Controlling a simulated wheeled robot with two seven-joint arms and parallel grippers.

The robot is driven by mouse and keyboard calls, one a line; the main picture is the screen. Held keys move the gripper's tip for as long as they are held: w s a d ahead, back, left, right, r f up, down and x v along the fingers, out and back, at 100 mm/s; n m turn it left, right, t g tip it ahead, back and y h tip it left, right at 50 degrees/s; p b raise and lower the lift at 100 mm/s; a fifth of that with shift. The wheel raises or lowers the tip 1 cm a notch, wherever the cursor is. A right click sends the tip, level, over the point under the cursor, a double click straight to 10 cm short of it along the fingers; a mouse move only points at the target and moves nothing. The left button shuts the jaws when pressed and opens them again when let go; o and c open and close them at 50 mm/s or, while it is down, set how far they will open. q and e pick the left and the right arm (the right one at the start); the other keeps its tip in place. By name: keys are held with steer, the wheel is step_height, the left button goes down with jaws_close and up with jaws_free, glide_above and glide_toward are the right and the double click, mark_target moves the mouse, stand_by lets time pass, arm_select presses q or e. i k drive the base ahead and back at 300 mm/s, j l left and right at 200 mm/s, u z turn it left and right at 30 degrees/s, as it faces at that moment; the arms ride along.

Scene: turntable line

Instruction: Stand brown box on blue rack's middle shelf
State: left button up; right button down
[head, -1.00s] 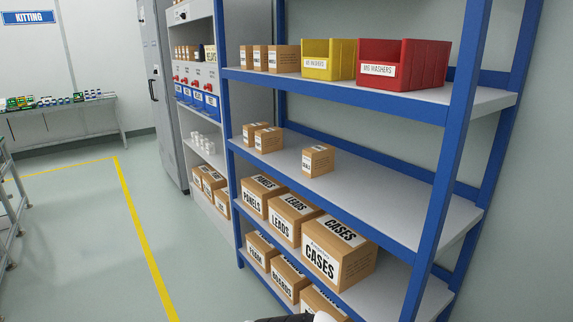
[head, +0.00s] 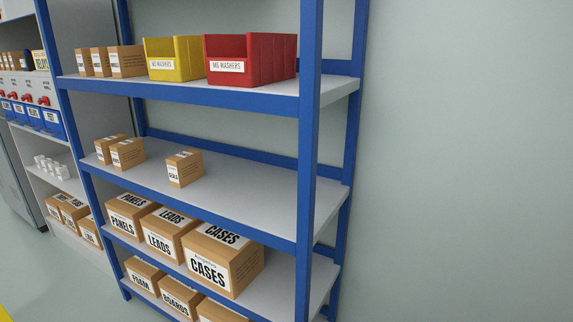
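The blue rack (head: 310,150) fills the middle of the head view, with grey shelves between blue posts. Its shelf below the bins (head: 250,190) holds a small brown box (head: 184,170) standing near the middle and two more small brown boxes (head: 126,154) at the left end. The right part of this shelf is bare. Several brown boxes look alike, and I cannot tell which one the task means. Neither of my grippers is in view.
The shelf above holds small brown boxes (head: 126,61), a yellow bin (head: 173,60) and a red bin (head: 250,62). Larger PANELS, LEADS and CASES (head: 222,258) boxes stand below, with FOAM and BOARDS (head: 180,297) boxes lowest. A grey shelving unit (head: 95,60) adjoins on the left.

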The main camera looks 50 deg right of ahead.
mark_target(217, 191)
steer(key=l+z, duration=0.15)
steer(key=z, duration=0.35)
steer(key=i+z, duration=0.15)
steer(key=z, duration=0.3)
steer(key=i+l+z, duration=0.1)
steer(key=z, duration=0.4)
steer(key=i+z, duration=0.1)
steer(key=z, duration=0.35)
